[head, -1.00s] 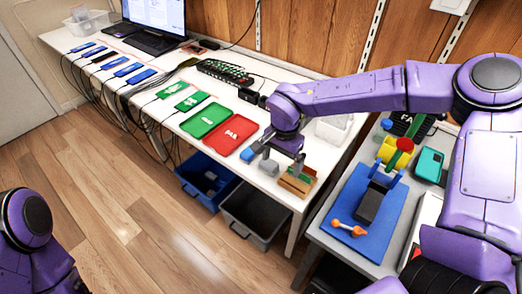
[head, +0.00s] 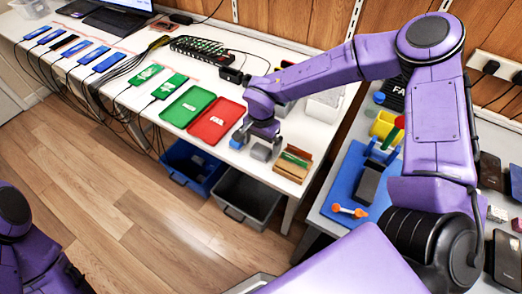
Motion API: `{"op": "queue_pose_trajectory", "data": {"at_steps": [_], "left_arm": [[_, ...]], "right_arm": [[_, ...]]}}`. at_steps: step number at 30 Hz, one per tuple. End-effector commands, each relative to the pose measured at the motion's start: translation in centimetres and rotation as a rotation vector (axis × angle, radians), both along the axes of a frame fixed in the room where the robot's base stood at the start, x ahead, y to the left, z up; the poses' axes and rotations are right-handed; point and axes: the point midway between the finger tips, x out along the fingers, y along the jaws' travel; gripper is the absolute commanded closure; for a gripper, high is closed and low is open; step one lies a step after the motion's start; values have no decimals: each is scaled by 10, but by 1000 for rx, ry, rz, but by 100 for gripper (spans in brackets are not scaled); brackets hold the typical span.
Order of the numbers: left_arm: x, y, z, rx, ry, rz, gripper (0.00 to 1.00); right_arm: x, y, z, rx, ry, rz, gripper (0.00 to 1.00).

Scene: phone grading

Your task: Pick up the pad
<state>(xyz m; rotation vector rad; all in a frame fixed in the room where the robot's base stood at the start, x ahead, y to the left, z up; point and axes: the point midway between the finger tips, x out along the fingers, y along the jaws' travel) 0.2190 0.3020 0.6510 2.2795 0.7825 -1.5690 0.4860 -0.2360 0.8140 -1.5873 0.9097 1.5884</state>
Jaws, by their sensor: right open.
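Two small blocks lie near the front edge of the white table, a blue one (head: 236,142) and a grey one (head: 262,152). I cannot tell for sure which of them is the pad. My right gripper (head: 262,138) is open and points down, close over and just behind these blocks. It holds nothing that I can see, and I cannot tell whether it touches either block. My left gripper is out of view; only part of my left arm shows at the lower left.
A red tray (head: 226,112) and a green tray (head: 180,113) lie left of my right gripper. A small brown box (head: 301,155) stands close on its right. Several phones with cables line the table. A blue bin (head: 184,177) and a grey bin (head: 247,206) stand below.

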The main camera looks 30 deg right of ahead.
Motion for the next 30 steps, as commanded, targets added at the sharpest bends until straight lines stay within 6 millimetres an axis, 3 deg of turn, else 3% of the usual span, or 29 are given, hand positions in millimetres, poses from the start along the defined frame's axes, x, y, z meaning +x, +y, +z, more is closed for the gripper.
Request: {"op": "queue_pose_trajectory", "data": {"at_steps": [5,12,13,18,20,21,30], "left_arm": [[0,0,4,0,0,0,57],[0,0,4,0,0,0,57],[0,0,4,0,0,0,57],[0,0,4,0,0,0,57],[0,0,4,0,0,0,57],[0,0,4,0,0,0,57],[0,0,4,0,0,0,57]], "right_arm": [[1,0,-28,-1,2,1,1],[2,1,-32,0,0,1,1],[2,1,-32,-1,-1,1,4],[2,1,-32,0,0,1,60],[2,1,-32,0,0,1,60],[2,1,-32,0,0,1,65],[2,1,-24,0,-2,1,65]]}}
